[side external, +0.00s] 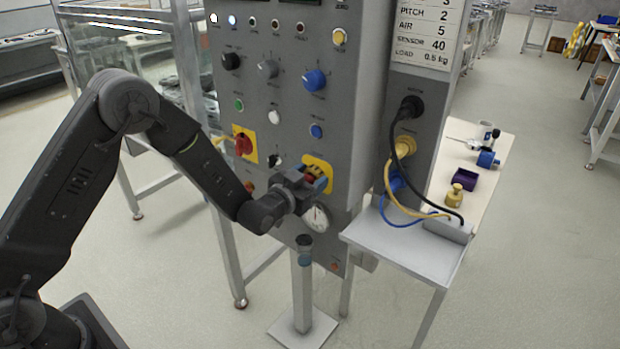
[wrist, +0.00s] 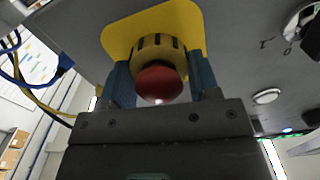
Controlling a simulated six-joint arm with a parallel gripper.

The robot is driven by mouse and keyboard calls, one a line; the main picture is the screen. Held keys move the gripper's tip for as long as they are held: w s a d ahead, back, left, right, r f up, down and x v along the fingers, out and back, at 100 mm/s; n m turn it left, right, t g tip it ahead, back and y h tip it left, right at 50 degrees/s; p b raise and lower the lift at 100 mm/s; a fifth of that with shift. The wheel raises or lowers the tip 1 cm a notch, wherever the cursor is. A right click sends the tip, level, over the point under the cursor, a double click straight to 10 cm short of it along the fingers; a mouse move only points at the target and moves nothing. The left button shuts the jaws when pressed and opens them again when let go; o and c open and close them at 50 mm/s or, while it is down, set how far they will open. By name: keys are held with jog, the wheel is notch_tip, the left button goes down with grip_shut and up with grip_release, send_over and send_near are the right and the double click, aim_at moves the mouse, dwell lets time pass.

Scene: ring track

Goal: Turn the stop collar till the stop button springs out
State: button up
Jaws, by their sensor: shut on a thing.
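The red stop button (wrist: 159,84) faces the wrist camera, in front of its yellow ribbed stop collar (wrist: 158,48). Behind them is a yellow backing plate (wrist: 120,32) on the grey panel. My gripper (wrist: 161,80) has its blue-padded fingers on either side of the collar, shut on it. In the side external view my gripper (side external: 312,184) reaches the yellow plate (side external: 317,163) at the panel's lower right. The gripper hides most of the collar and button there. I cannot tell how far the button stands out.
A red rotary switch (side external: 243,143), a blue knob (side external: 314,80) and several small buttons are on the panel. Cables (side external: 391,180) hang at the right above a grey shelf (side external: 400,240). A post (side external: 302,290) stands below.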

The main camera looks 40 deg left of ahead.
jog(key=o, duration=0.9)
jog(key=shift+s, duration=0.1)
jog(key=s, duration=1.3)
jog(key=shift+s, duration=0.35)
jog(key=shift+r, duration=0.1)
